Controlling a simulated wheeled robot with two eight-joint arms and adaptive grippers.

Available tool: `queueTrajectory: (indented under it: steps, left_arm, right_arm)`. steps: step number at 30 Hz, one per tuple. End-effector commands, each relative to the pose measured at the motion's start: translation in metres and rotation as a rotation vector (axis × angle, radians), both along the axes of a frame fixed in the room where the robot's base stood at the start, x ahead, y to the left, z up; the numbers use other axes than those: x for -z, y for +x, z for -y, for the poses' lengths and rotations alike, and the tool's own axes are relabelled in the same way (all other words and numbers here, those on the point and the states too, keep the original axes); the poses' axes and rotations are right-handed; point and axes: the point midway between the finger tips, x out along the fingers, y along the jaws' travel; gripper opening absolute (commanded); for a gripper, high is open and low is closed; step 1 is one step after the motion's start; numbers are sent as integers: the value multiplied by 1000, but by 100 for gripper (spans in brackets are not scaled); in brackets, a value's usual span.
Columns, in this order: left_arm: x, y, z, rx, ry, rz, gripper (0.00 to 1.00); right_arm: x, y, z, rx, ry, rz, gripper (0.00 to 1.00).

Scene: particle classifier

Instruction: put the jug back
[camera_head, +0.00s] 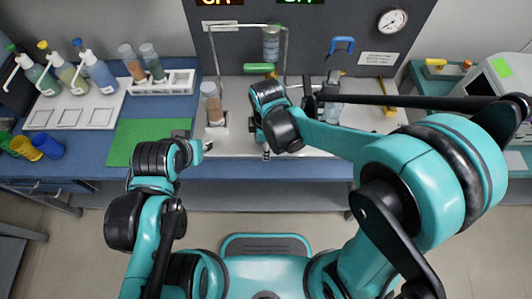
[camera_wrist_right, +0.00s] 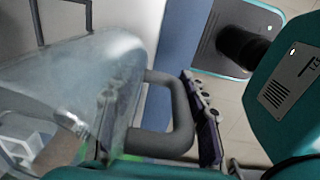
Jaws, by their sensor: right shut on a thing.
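The jug (camera_wrist_right: 75,85) is clear, with a grey handle (camera_wrist_right: 180,125), and fills the left of the right wrist view. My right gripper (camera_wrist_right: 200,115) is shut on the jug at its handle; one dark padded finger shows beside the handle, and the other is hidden. In the head view the right gripper (camera_head: 312,104) is over the middle of the bench, with the clear jug (camera_head: 333,110) beside it, partly covered by my arm. I cannot tell whether the jug touches the bench. My left gripper (camera_head: 195,142) is beside the green mat, its fingers too small to judge.
A bottle with brown contents (camera_head: 211,103) stands left of the right gripper, under a grey frame (camera_head: 287,52). A white rack (camera_head: 162,84) holds two bottles. The green mat (camera_head: 130,142) is bare. A device (camera_head: 497,90) stands right.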

Motion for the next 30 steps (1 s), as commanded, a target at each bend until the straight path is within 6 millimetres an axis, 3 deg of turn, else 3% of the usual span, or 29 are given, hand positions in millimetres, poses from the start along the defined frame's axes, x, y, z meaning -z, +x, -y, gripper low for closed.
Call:
queueTrajectory:
  steps: [10, 22, 23, 24, 25, 30]
  left_arm:
    - [20, 0, 0, 0, 0, 0, 34]
    - [22, 0, 0, 0, 0, 0, 34]
    - [22, 0, 0, 0, 0, 0, 34]
    - [21, 0, 0, 0, 0, 0, 34]
    - [21, 0, 0, 0, 0, 0, 34]
    - [21, 0, 0, 0, 0, 0, 34]
  right_arm:
    - [40, 1, -1, 1, 0, 0, 0]
    - [44, 1, -1, 1, 0, 0, 0]
    - [44, 1, -1, 1, 0, 0, 46]
    - [44, 1, -1, 1, 0, 0, 57]
    - [43, 1, -1, 1, 0, 0, 65]
    - [43, 0, -1, 1, 0, 0, 65]
